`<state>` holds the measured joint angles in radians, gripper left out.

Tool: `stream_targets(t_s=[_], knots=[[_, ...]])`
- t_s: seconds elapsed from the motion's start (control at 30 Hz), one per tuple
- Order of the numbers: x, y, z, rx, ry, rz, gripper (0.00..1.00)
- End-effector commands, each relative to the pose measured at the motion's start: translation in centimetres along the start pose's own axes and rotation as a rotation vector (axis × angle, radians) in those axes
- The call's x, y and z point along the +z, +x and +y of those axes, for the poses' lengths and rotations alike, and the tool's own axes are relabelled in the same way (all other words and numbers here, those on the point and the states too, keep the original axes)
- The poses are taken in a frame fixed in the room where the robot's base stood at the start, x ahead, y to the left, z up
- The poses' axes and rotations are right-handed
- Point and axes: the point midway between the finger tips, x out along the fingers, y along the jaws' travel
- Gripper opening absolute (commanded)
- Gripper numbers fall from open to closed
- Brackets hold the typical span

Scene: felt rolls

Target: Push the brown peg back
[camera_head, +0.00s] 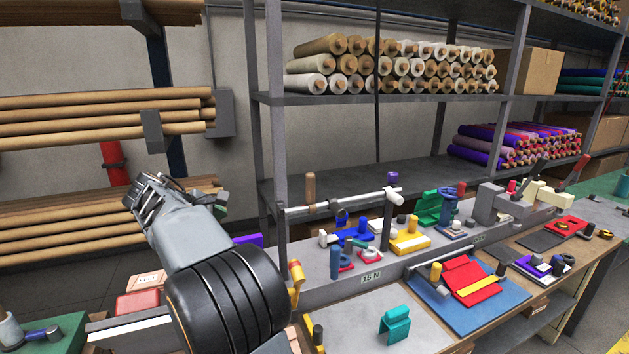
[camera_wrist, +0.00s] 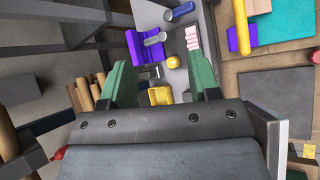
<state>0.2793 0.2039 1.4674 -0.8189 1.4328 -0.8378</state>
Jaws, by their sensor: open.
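The brown peg (camera_head: 310,188) stands upright on a grey horizontal bar (camera_head: 340,203) above the grey bench in the head view. I cannot make it out in the wrist view. My gripper (camera_head: 221,203) is to the left of the peg and apart from it, and the dark wrist hides part of it. In the wrist view my gripper (camera_wrist: 161,60) is open, with two green fingers spread wide and nothing held between them.
Shelf uprights (camera_head: 275,110) stand close behind. A purple bracket (camera_wrist: 146,47) and yellow block (camera_wrist: 160,96) lie beyond the fingers.

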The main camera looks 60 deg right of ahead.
Motion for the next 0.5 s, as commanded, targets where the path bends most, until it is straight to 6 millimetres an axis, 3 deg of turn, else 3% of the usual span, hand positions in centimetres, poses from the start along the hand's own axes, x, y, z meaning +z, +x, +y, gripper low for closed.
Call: stream_targets(t_s=[0.03,0.1,0.2,0.33,0.5], knots=[[0.9,1.5,3.0,-0.002,-0.062,-0.113,0.56],[2.4,3.2,6.1,-0.017,-0.147,-0.264,0.56],[4.4,5.4,9.3,-0.069,-0.241,-0.461,0.56],[6.5,7.7,11.3,-0.168,-0.323,-0.663,0.56],[8.2,9.5,12.0,-0.291,-0.374,-0.829,0.56]])
